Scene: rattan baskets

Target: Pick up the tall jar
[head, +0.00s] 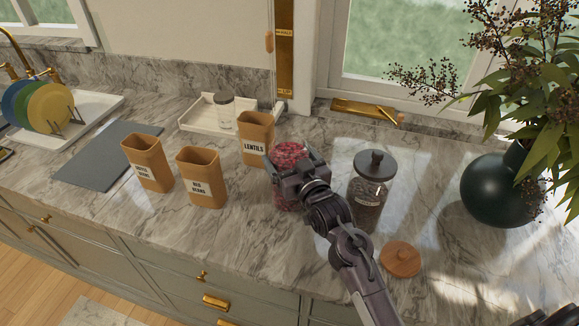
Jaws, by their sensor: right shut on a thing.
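A tall clear glass jar (368,196) with a black knobbed lid and dark contents stands upright on the marble counter. A shorter glass jar (290,153) filled with red pieces stands to its left. My right gripper (290,178) is shut on the red-filled jar, with its fingers at the jar's near side and hiding part of it. The tall jar stands apart, just right of my right gripper and forearm.
Wooden canisters labelled lentils (256,140) and red beans (201,180), and another canister (147,163), stand left. A round wooden lid (400,259) lies near the front edge. A dark vase (497,191) with a leafy plant stands right. A white tray (202,117) is behind.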

